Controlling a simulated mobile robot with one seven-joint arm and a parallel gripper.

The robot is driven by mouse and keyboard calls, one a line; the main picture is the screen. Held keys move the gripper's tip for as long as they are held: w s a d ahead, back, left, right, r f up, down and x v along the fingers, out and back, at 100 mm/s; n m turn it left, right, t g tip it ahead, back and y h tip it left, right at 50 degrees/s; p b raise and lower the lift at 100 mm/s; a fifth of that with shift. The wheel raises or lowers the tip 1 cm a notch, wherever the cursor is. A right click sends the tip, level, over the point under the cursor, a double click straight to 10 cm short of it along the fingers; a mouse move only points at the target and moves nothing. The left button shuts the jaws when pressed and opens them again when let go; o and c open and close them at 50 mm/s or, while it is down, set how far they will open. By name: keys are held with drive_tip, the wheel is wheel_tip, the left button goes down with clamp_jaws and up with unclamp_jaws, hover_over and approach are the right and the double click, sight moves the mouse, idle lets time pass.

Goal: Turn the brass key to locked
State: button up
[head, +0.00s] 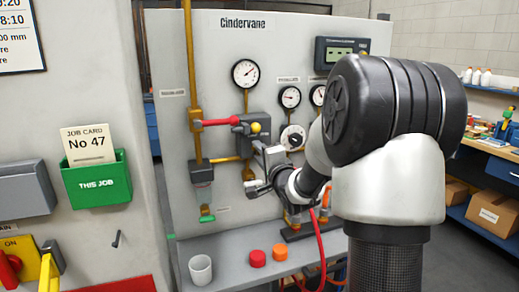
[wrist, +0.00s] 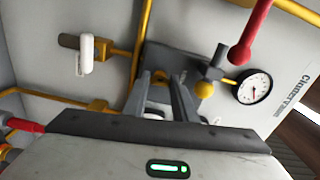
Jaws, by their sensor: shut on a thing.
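My gripper (head: 262,152) reaches the dark grey box (head: 243,125) on the front of the pale machine panel. In the wrist view, its two fingers (wrist: 160,88) point at the face of this box (wrist: 190,58) with a narrow gap between them. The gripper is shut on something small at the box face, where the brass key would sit. The key itself is hidden between the fingers, and I cannot make out its angle or any locked mark.
A red lever (head: 220,122) and a yellow knob (head: 256,127) are close to my gripper. Brass pipes (head: 188,60) and gauges (head: 245,73) surround the box. A white cup (head: 200,268) and red and orange caps (head: 257,258) stand on the ledge below.

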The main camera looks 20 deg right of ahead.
drive_tip(key=shift+r+m, duration=0.15)
drive_tip(key=shift+m, duration=0.45)
drive_tip(key=shift+p, duration=0.3)
drive_tip(key=o, duration=1)
drive_tip(key=shift+o, duration=0.2)
drive_tip(key=s+b, duration=0.4)
drive_tip(key=s, duration=1.3)
drive_tip(key=shift+s, duration=0.15)
